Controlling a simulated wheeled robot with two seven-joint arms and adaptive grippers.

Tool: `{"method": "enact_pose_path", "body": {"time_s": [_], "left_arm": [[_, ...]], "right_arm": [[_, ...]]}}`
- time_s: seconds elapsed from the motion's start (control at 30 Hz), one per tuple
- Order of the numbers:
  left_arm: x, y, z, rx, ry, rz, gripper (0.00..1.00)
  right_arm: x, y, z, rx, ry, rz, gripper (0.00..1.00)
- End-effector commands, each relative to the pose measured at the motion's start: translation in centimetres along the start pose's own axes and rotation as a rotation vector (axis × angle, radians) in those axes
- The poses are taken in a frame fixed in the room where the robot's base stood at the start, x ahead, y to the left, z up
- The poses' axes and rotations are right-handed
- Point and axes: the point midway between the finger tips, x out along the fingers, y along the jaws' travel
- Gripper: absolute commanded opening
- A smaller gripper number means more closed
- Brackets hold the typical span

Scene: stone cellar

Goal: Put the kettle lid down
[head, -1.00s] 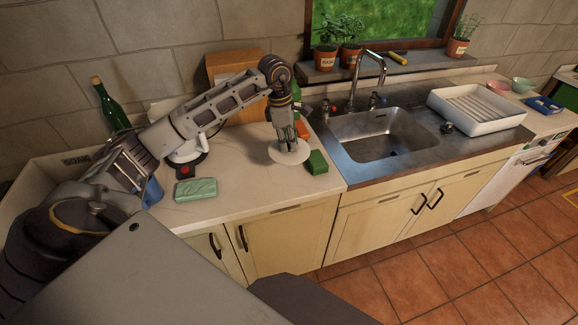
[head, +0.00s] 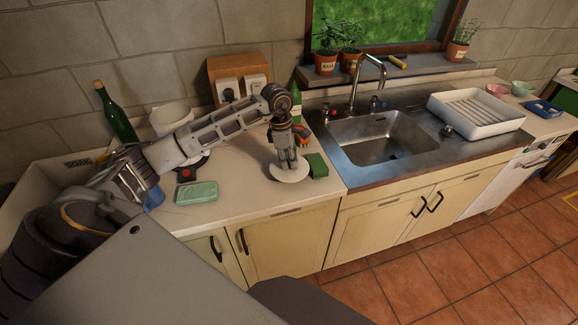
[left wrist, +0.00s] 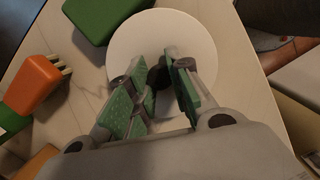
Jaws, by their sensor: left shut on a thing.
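The kettle lid (head: 291,176) is a flat white disc, low over the pale worktop near its front edge. I cannot tell whether it touches the surface. In the left wrist view the lid (left wrist: 190,32) lies below my fingers, with a dark knob (left wrist: 157,76) between the green pads. My left gripper (head: 288,163) points down and is shut on the lid's knob; it also shows in the left wrist view (left wrist: 163,88). A white rounded vessel (head: 169,115), maybe the kettle, stands at the back left, partly hidden by my arm. My right gripper is out of view.
A green block (head: 318,165) lies close right of the lid, with an orange-headed brush (head: 301,133) behind. A pale green bar (head: 197,192) lies to the left, a green bottle (head: 115,115) further back. The sink (head: 380,138) is right. Worktop between bar and lid is clear.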

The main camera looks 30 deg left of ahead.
Motion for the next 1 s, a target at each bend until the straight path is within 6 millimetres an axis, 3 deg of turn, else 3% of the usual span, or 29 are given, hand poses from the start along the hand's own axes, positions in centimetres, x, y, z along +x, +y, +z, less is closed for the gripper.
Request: {"method": "enact_pose_path", "body": {"time_s": [0.3,0.8,0.83,1.0], "left_arm": [[2.9,0.0,-0.4,-0.001,0.000,-0.001,0.00],[3.3,0.0,-0.5,0.000,0.000,0.000,0.00],[3.2,0.0,-0.5,0.000,0.000,0.000,0.24],[3.2,0.0,-0.5,0.000,0.000,0.000,0.42]], "right_arm": [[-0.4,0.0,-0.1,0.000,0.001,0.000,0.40],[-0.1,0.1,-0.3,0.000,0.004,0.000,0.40],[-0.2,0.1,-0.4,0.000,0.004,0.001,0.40],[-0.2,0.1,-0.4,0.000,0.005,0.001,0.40]]}}
